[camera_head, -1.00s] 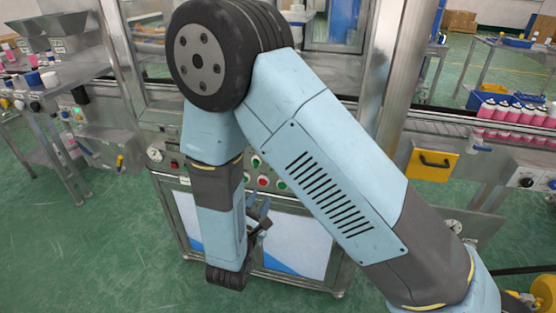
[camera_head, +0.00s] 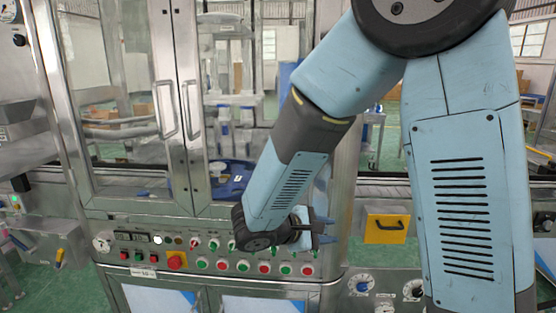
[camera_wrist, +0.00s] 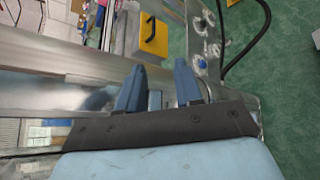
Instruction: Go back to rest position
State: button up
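My arm is bent in front of the crimping machine (camera_head: 225,262), with the forearm hanging down to the left. My gripper (camera_head: 324,230) is near the machine's button panel and points to the right. In the wrist view my gripper (camera_wrist: 158,85) shows two blue fingers standing apart with nothing between them. The gap between the gripper and the panel is hard to judge.
The machine's glass doors (camera_head: 178,110) are closed. A yellow box with a black handle (camera_head: 386,228) is right of the gripper, and also in the wrist view (camera_wrist: 153,38). Gauges and a black hose (camera_wrist: 262,30) hang nearby. Green floor (camera_wrist: 287,70) is clear.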

jog(key=s+d+r+m+y, duration=1.1)
jog(key=s+d+r+m, duration=0.1)
jog(key=s+r+m, duration=0.2)
jog(key=shift+s+g+y, duration=0.4)
jog(key=shift+s, duration=0.25)
